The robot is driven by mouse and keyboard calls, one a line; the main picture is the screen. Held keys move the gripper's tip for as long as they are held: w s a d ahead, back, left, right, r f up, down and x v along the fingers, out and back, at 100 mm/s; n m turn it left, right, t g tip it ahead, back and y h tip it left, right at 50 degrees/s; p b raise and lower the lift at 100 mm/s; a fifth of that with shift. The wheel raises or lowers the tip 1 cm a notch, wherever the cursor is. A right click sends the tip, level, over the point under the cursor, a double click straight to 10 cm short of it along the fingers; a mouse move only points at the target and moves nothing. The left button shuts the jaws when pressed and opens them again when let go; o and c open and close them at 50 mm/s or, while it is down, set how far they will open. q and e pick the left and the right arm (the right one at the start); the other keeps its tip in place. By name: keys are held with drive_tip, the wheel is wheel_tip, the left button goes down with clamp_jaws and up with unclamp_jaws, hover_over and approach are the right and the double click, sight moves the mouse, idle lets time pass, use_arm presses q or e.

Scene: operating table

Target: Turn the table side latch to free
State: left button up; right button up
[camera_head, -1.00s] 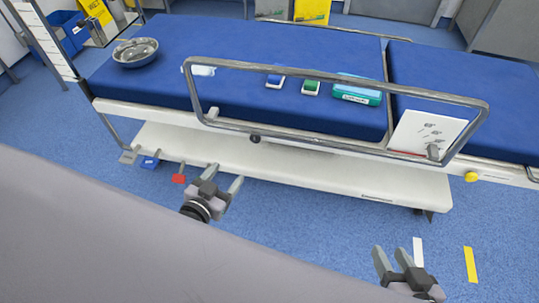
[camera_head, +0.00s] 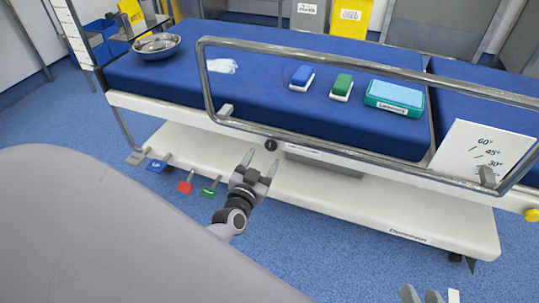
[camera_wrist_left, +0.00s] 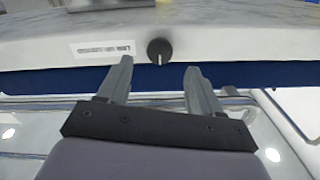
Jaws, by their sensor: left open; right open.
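A small round black knob (camera_head: 271,145) sits on the white side edge of the operating table (camera_head: 170,107), below the metal rail. In the left wrist view the knob (camera_wrist_left: 160,49) has a pale mark pointing down, beside a white label too blurred to read. My left gripper (camera_head: 262,160) is open and empty, just short of the knob. In the wrist view the knob appears between and beyond the two fingertips (camera_wrist_left: 158,66), apart from them. My right gripper (camera_head: 421,294) is open at the bottom edge, far from the knob, mostly cut off.
A metal side rail (camera_head: 330,72) stands above the knob. Grey, blue, red (camera_head: 185,187) and green (camera_head: 210,193) pedals stick out low at left. A white lower shelf (camera_head: 330,190) lies beneath.

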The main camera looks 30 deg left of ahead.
sight(270, 147)
use_arm(q)
drive_tip(key=shift+b+x, duration=0.65)
drive_tip(key=shift+x, duration=1.6)
drive_tip(key=c, duration=1.1)
